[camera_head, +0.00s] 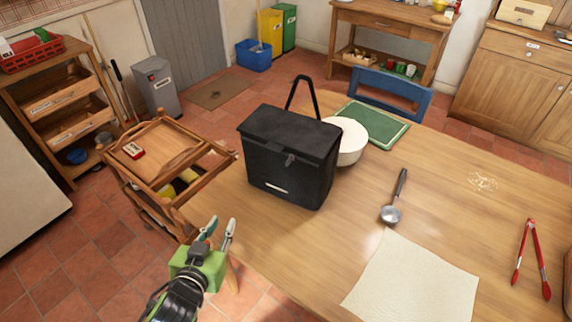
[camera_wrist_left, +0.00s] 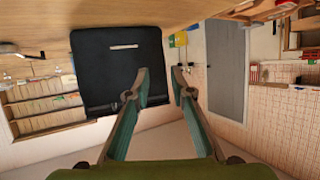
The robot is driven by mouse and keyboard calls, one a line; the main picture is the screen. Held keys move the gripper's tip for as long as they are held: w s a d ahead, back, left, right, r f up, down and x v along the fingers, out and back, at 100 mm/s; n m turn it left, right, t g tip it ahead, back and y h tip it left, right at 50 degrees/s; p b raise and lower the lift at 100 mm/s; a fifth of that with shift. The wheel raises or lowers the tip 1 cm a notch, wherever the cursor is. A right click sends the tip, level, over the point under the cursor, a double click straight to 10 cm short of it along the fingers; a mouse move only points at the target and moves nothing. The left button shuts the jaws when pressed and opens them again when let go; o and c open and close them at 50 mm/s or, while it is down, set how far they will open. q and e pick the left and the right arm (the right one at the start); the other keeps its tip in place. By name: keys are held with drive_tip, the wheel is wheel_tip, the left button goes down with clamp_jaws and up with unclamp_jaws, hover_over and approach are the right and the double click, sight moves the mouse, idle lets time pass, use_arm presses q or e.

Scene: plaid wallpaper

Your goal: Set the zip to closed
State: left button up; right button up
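A black box-shaped bag (camera_head: 290,155) with a raised carry handle (camera_head: 301,92) stands upright on the wooden table. Its lid lies flat over the top. A small dark tab, perhaps the zip pull (camera_head: 289,160), hangs near the lid's front edge; I cannot tell how far the zip is closed. My left gripper (camera_head: 221,228) is by the table's near left edge, in front of and left of the bag, not touching it. Its fingers are apart and empty. In the left wrist view, the bag (camera_wrist_left: 95,75) appears inverted beyond the left fingers (camera_wrist_left: 159,72). My right gripper is not in view.
A white bowl (camera_head: 351,142) stands close to the bag's right, beside a green board (camera_head: 376,125). A ladle (camera_head: 393,208), a pale cloth (camera_head: 415,285) and red tongs (camera_head: 530,258) lie on the table (camera_head: 450,170). A wooden trolley (camera_head: 158,150) stands left of the table.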

sight(287, 164)
use_arm(q)
drive_tip(key=w+d+r+m+t+h, duration=0.2)
drive_tip(key=d+r+m+h, duration=0.2)
drive_tip(key=d+r+h, duration=0.4)
drive_tip(key=shift+y, duration=0.7)
drive_tip(key=p+x, duration=0.1)
drive_tip(key=x, duration=0.8)
drive_tip(key=d+p+x, duration=0.1)
drive_tip(key=x, duration=0.3)
drive_tip(key=shift+d+r+p, duration=0.15)
drive_tip(key=shift+d+p, duration=0.05)
drive_tip(key=shift+p, duration=0.1)
drive_tip(key=shift+s, duration=0.1)
clamp_jaws()
drive_tip(key=shift+a, duration=0.1)
